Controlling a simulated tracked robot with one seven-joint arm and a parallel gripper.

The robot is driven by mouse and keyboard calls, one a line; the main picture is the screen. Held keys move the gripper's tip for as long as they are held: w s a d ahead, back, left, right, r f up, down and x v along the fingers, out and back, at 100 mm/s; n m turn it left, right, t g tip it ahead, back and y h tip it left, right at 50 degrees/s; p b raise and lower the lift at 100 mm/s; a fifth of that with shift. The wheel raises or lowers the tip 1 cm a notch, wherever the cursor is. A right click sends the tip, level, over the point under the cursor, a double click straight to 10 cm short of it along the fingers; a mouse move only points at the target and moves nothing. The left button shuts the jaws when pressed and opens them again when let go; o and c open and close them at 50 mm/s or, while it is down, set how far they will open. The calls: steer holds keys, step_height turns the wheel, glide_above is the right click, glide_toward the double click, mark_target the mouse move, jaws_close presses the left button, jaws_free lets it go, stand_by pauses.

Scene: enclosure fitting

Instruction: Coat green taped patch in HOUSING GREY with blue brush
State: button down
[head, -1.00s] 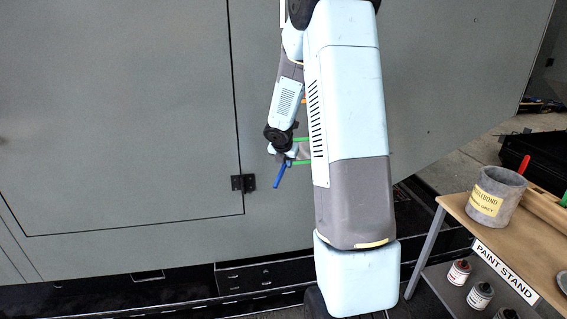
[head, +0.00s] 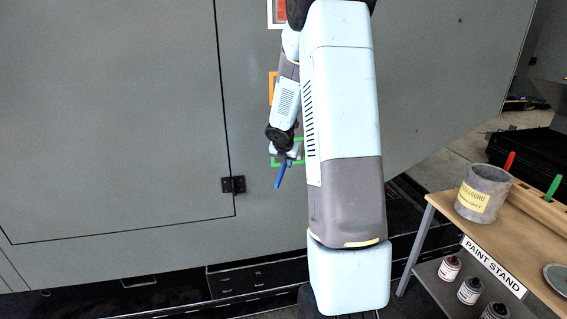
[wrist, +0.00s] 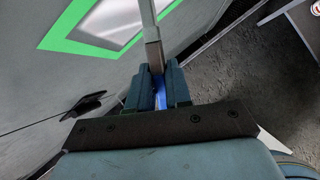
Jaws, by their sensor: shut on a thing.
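My gripper (head: 286,157) is shut on the blue brush (head: 281,176), whose blue handle hangs below it in the head view. In the wrist view, the fingers (wrist: 156,88) close around the blue handle (wrist: 161,100), and a grey metal brush part rises above them. The green taped patch (head: 302,152) is on the grey panel behind my gripper, partly hidden by it and my arm. In the wrist view, the green tape (wrist: 65,35) frames a pale and grey area left of the brush. I cannot tell whether the bristles touch it.
An orange-taped patch (head: 273,88) and a red-and-white frame (head: 277,14) lie above on the panel. A hinge (head: 233,184) sticks out at left. The paint stand (head: 545,245) at right holds a grey pot (head: 482,192), red and green handles, and several tins below.

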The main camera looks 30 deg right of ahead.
steer(key=shift+s+d, duration=0.6)
steer(key=shift+d, duration=1.5)
steer(key=shift+w+a, duration=0.25)
steer(key=shift+a, duration=0.55)
steer(key=shift+w+a, duration=0.2)
steer(key=shift+a, duration=0.55)
steer(key=shift+w+a, duration=0.25)
steer(key=shift+a, duration=0.55)
steer(key=a, duration=0.1)
steer(key=w+a, duration=0.1)
steer(key=a, duration=0.3)
steer(key=shift+w+a, duration=0.2)
steer(key=shift+w, duration=0.2)
steer(key=shift+s, duration=0.1)
steer(key=shift+s+a, duration=0.25)
steer(key=shift+s, duration=0.7)
steer(key=shift+s+a, duration=0.3)
steer(key=shift+s, duration=0.6)
steer(key=shift+s+a, duration=0.25)
steer(key=shift+s, duration=0.7)
steer(key=shift+s, duration=0.1)
